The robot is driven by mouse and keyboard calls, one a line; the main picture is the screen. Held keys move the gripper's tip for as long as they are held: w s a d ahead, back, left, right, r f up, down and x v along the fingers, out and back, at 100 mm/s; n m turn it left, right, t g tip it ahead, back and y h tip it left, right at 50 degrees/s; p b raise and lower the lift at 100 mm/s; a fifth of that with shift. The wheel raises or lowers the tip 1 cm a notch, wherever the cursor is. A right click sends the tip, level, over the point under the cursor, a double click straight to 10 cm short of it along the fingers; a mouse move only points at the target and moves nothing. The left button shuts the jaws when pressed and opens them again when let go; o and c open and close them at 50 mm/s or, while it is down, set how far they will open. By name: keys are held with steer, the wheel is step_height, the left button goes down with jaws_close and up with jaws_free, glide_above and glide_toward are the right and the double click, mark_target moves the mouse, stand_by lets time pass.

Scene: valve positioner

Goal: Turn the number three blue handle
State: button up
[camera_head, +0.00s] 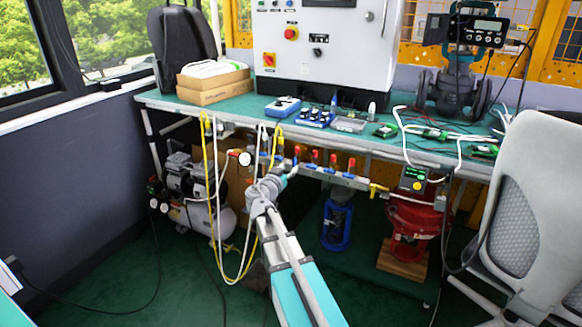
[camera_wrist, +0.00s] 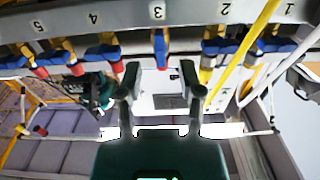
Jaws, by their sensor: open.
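In the wrist view, a row of blue valve handles runs along a rail (camera_wrist: 125,28) with number labels 5 to 1 from left to right. The number three blue handle (camera_wrist: 160,44) sits by the label "3" (camera_wrist: 157,11), with a red part beside it. My gripper (camera_wrist: 160,82) is open and empty, its two fingers spread either side of the number three handle's line. The fingertips are apart from the handle. In the head view, my arm's end (camera_head: 264,188) is in front of the left part of the valve manifold; which handle is there cannot be told.
A yellow hose (camera_wrist: 245,45) passes near labels 2 and 1. In the head view, yellow and white hoses (camera_head: 210,180) hang left of my arm. The green workbench (camera_head: 235,105) overhangs the manifold. A grey chair (camera_head: 535,200) stands at right.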

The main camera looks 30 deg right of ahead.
steer(key=v, duration=0.8)
steer(key=shift+s+a, duration=0.3)
stand_by(0.9)
jaws_close()
stand_by(1.2)
